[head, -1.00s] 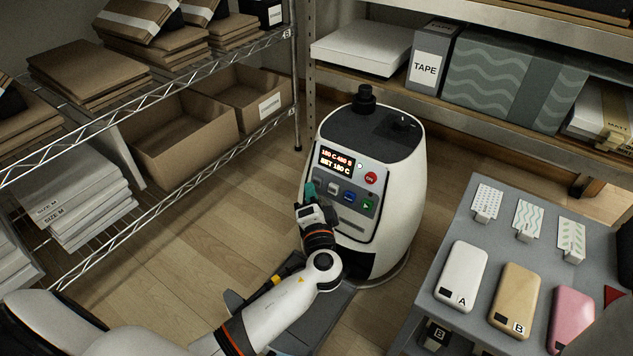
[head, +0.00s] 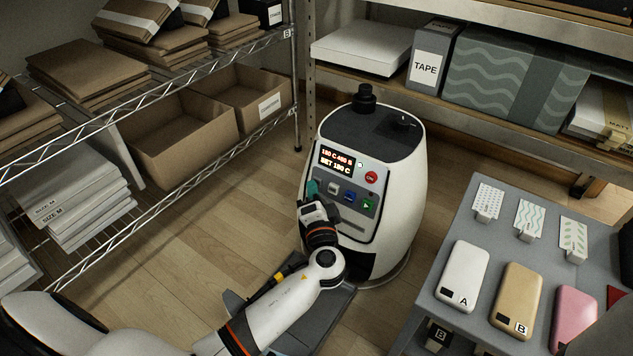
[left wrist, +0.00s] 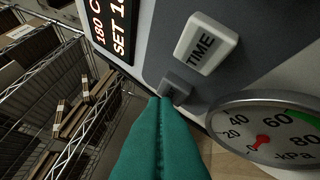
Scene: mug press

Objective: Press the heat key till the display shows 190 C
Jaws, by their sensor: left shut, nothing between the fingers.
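The white press machine (head: 408,200) stands on the floor with a grey front panel. Its lit display (head: 337,161) appears to read 180 C on top and SET 180 C below; the left wrist view shows 180 C and SET with the end cut off (left wrist: 107,30). My left gripper (head: 312,187) is shut and empty at the panel's left keys. In the left wrist view its teal fingertips (left wrist: 162,100) are at a small grey key (left wrist: 175,88), which they partly hide; I cannot tell whether they touch. The white TIME key (left wrist: 205,43) is beside it.
A red key (head: 371,177), a blue key (head: 349,196) and a green key (head: 367,205) are on the panel. A pressure gauge (left wrist: 270,128) is close to my fingers. A wire shelf (head: 215,158) stands left, a grey table (head: 490,230) right.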

